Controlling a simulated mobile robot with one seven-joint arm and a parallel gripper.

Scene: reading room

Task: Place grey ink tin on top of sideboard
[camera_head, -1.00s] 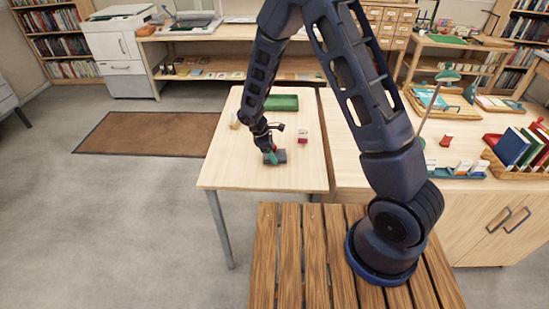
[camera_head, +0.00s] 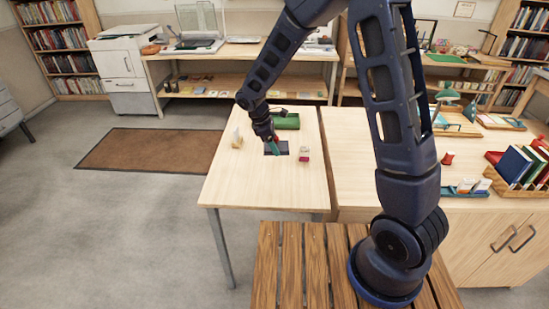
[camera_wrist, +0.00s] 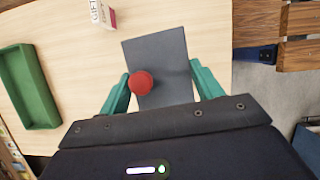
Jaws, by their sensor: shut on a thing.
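The grey ink tin (camera_head: 284,148) is a flat, dark grey rectangle over the light wood table, left of centre in the head view. In the wrist view the tin (camera_wrist: 165,62) lies between the teal fingertips of my gripper (camera_wrist: 162,88), which is shut on it. A round red piece (camera_wrist: 141,83) shows against the tin beside the left finger; I cannot tell whether it is part of it. My gripper (camera_head: 273,143) partly covers the tin in the head view. I cannot tell how high the tin is held. The sideboard (camera_head: 375,140) is the light wood cabinet with door handles at right.
A green tray (camera_head: 286,121), a white-and-red box (camera_head: 304,153) and a small tan object (camera_head: 237,139) are on the table (camera_head: 235,185). The sideboard top holds a red item (camera_head: 447,158), a book rack (camera_head: 520,180) and trays; its left part looks clear. A slatted bench (camera_head: 290,260) is in front.

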